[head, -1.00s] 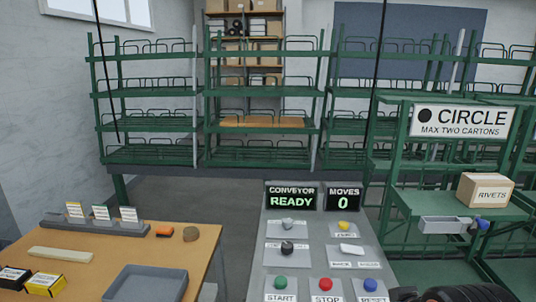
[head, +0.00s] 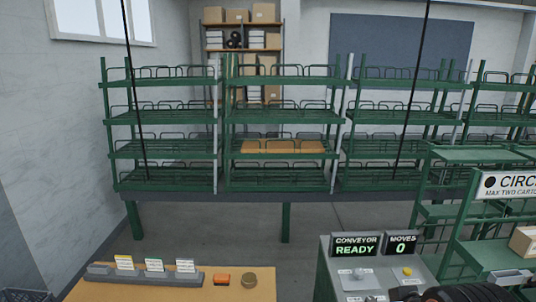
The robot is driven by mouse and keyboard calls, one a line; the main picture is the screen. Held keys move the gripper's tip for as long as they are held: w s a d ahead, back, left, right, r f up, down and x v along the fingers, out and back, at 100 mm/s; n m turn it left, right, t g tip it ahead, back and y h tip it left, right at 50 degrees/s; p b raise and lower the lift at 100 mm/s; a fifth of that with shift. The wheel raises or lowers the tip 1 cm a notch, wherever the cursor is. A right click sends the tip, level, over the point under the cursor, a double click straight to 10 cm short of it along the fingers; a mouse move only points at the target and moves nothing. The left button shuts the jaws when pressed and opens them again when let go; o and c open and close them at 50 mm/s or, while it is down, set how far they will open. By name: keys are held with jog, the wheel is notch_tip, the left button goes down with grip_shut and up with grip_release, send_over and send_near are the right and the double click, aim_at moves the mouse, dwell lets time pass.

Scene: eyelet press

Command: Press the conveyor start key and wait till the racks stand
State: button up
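The conveyor display (head: 356,246) reads "CONVEYOR READY" in green, and the moves display (head: 401,244) reads 0. Both stand at the back of the grey control console (head: 325,268), low in the head view. Green wire racks (head: 165,150) stand side by side on a dark rail across the middle; one (head: 282,180) carries an orange-brown board (head: 283,147) on a lower shelf. My gripper's fingers do not show; only a dark rounded part, probably of my arm, shows at the bottom right edge.
A wooden table (head: 232,284) with a card holder (head: 143,276), an orange item (head: 221,279) and a round brown item (head: 249,281) is at the lower left. A green stand with a "CIRCLE" sign (head: 510,184) is at the right. Floor shows between table and console.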

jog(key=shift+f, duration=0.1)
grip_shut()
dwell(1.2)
